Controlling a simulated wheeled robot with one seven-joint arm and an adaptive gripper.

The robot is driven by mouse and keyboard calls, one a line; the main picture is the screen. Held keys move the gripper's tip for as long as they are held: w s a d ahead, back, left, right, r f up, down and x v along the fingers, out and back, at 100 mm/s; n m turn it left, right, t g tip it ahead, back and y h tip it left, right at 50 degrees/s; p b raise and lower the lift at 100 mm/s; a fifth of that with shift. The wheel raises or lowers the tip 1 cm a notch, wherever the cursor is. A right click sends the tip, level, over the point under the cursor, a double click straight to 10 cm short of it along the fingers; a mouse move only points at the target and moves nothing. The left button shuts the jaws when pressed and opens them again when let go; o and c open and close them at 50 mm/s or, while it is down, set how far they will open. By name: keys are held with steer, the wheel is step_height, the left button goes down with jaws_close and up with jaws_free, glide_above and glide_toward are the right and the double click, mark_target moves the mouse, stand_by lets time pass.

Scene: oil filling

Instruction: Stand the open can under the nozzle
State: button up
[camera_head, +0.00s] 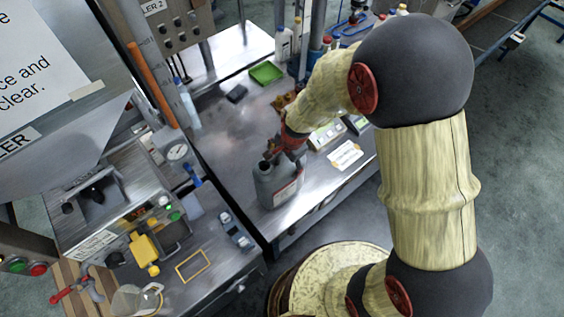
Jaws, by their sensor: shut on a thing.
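A grey can (277,189) with a pale label stands upright at the front left part of the steel bench. I cannot tell whether it touches the bench or is held just above it. My gripper (272,156), red and dark, is shut on the can at its top, coming down from the upper right. The filler machine (100,165) is at the left, apart from the can. A dark fitting (96,194) under its hood may be the nozzle; it is too small to be sure.
The steel bench (222,155) has free room left of the can. A green tray (266,72) and several bottles stand at its back. An orange post (152,85) rises beside the filler.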

steer(key=shift+w+a+f, duration=0.25)
steer(key=shift+w+f, duration=0.45)
steer(key=shift+f, duration=0.3)
steer(key=shift+w+a+f+p, duration=0.1)
steer(key=shift+w+f+p, duration=0.05)
steer(key=shift+f, duration=0.65)
steer(key=shift+w+f+p, duration=0.15)
steer(key=shift+f, duration=0.8)
steer(key=o, duration=1.5)
steer(key=shift+b, duration=0.3)
